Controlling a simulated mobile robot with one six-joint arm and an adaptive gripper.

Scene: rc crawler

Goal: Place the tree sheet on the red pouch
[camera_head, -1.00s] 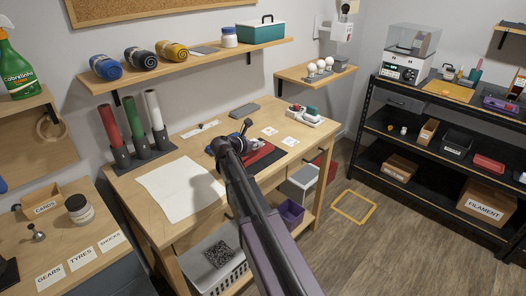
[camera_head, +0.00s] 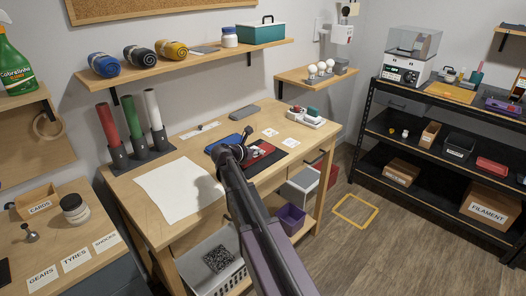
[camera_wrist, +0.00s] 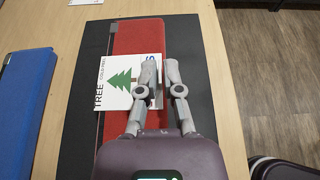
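The tree sheet (camera_wrist: 118,83) is a white card with a green tree and the word TREE. In the wrist view it lies across the red pouch (camera_wrist: 137,38), its left part reaching past the pouch's edge over a black mat (camera_wrist: 84,130). My gripper (camera_wrist: 162,64) is over the sheet's right edge, its two fingers close together with a narrow gap. Whether they pinch the sheet or stand just above it is unclear. In the head view my arm's end hides most of the sheet; part of the red pouch (camera_head: 266,151) shows beside it.
A blue pouch (camera_head: 221,144) lies left of the mat, on the wooden table. A large white paper (camera_head: 180,190) covers the table's left part. Small white cards (camera_head: 290,142) and a tray of parts (camera_head: 307,117) are at the right. A shelf with rolls (camera_head: 141,60) hangs above.

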